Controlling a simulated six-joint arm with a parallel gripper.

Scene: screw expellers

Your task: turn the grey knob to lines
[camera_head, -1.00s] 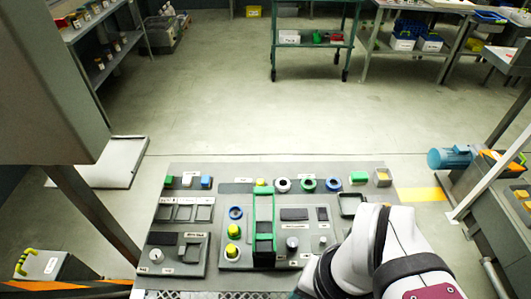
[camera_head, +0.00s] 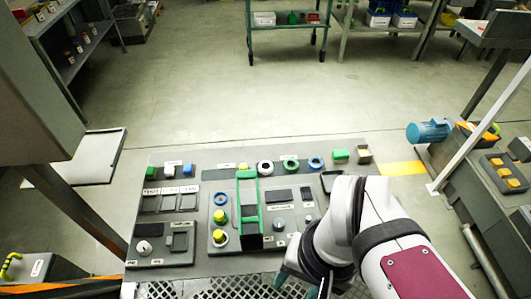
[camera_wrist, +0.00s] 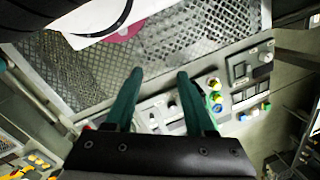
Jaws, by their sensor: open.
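The grey knob (camera_head: 279,223) is a small round knob on the control panel (camera_head: 215,177), right of the green frame and below a dark rectangular window. Its pointer and the lines label are too small to read. I cannot single it out in the wrist view. My gripper (camera_head: 299,284) is low at the panel's front edge, nearer to me than the knob and apart from it, partly hidden by my arm. In the wrist view my gripper (camera_wrist: 160,75) shows two teal fingers spread apart with nothing between them.
A green upright frame (camera_head: 239,205) stands left of the knob. Yellow buttons (camera_head: 219,217) and a white dial (camera_head: 144,247) lie farther left. Several coloured buttons line the back. A metal grating (camera_head: 220,288) lies in front, and a blue motor (camera_head: 428,131) is at right.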

